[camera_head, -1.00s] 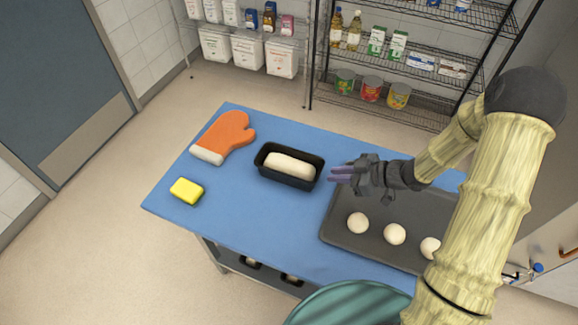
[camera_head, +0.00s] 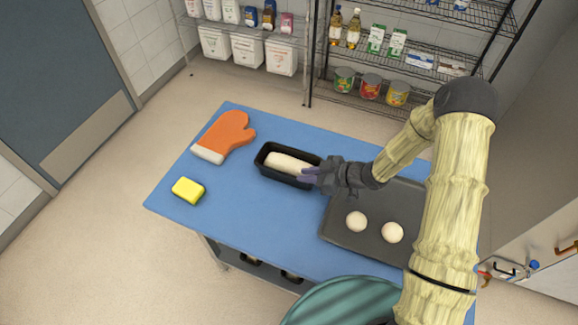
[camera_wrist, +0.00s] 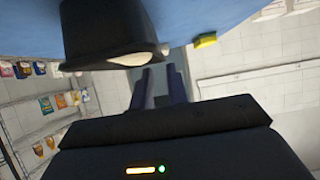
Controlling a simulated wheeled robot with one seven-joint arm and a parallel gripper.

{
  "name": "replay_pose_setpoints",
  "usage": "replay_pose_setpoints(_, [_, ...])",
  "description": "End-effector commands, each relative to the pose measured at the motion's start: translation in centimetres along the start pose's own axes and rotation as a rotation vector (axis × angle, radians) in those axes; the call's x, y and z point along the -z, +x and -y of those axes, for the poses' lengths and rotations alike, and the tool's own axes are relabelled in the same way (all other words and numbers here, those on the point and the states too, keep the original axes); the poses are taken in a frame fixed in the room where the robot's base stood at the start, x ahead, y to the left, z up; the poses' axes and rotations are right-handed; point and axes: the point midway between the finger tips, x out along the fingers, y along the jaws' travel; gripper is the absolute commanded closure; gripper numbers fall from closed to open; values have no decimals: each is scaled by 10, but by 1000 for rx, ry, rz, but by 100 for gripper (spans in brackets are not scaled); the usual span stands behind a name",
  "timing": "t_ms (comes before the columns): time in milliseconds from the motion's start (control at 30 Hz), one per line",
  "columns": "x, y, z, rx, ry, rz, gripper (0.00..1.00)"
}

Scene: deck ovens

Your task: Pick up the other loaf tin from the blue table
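A black loaf tin (camera_head: 263,160) with pale dough (camera_head: 285,163) in it stands on the blue table (camera_head: 235,235). My gripper (camera_head: 308,174) is at the right end of the tin, with its fingertips overlapping that end in the head view. In the wrist view the two fingers (camera_wrist: 158,88) stand apart with a gap between them. The dark tin (camera_wrist: 95,40) and a bit of its dough show just beyond and to the left of the fingertips. I cannot tell whether the fingers touch the tin.
A dark tray (camera_head: 340,233) with dough balls lies right of the tin. An orange oven mitt (camera_head: 225,135) and a yellow sponge (camera_head: 188,190) lie on the left part of the table. Wire shelves (camera_head: 400,70) stand behind. Tins partly show on the shelf below.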

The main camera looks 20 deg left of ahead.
Motion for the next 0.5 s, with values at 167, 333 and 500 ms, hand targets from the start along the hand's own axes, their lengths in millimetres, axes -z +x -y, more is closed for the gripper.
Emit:
replay_pose_setpoints(167, [2,23,0,2,0,-1,84])
replay_pose_setpoints(333, [0,26,0,0,0,-1,84])
replay_pose_setpoints(500, [0,26,0,0,0,-1,84])
